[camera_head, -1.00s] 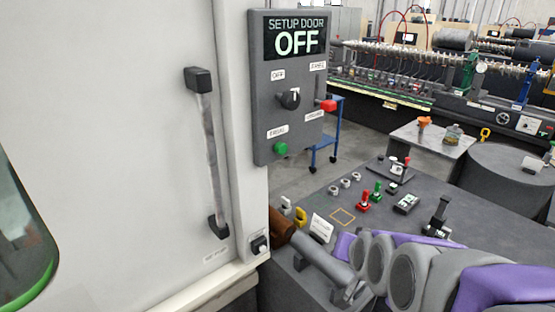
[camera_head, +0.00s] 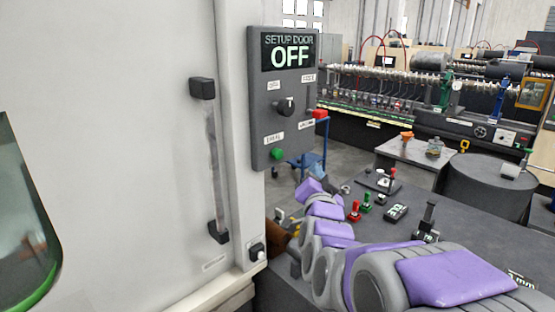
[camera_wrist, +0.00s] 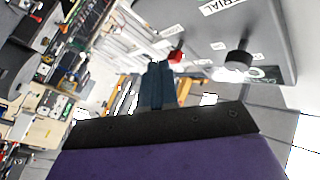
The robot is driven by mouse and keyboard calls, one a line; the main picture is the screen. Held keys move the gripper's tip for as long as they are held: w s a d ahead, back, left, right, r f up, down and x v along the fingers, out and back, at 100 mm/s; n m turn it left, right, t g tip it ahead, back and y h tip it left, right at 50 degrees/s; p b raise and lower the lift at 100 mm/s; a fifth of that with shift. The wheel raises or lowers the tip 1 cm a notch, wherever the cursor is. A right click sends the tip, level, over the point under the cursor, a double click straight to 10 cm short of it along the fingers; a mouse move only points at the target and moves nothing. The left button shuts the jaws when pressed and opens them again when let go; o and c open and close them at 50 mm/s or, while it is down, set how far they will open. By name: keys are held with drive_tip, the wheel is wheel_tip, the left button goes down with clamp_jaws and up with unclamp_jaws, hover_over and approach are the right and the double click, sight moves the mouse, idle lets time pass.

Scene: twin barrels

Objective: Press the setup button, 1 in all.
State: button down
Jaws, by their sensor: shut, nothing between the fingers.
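A dark grey control panel (camera_head: 262,90) hangs on the edge of the white machine, its screen reading "SETUP DOOR OFF". No label clearly marks one as the setup button. The wrist view shows the panel tilted (camera_wrist: 283,50), with a black knob (camera_wrist: 239,58) and a red part (camera_wrist: 175,56). My gripper (camera_wrist: 158,70) is shut and empty, apart from the panel.
A door handle (camera_head: 216,165) sticks out left of the panel. A small black switch (camera_head: 257,251) sits low on the machine frame. The dark table (camera_head: 400,235) holds red and green pieces and other small items.

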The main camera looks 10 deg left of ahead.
drive_tip(key=shift+a, duration=0.15)
drive_tip(key=w+a+p, duration=0.4)
drive_tip(key=w+a, duration=0.1)
drive_tip(key=a, duration=0.2)
drive_tip(key=shift+w, duration=0.2)
idle(0.4)
drive_tip(key=shift+w+a+r+p, duration=0.15)
drive_tip(key=shift+w+a+p, duration=0.25)
drive_tip(key=shift+w+a, duration=0.25)
idle(3.0)
drive_tip(key=shift+s, duration=0.15)
drive_tip(key=shift+s+d+b, duration=0.6)
drive_tip(key=shift+d, duration=0.1)
drive_tip(key=shift+d, duration=0.1)
drive_tip(key=shift+s+d+b, duration=0.6)
drive_tip(key=shift+s+d, duration=0.15)
drive_tip(key=shift+d, duration=0.25)
drive_tip(key=shift+s+d+b, duration=0.6)
drive_tip(key=shift+s+d, duration=0.15)
drive_tip(key=shift+d, duration=0.2)
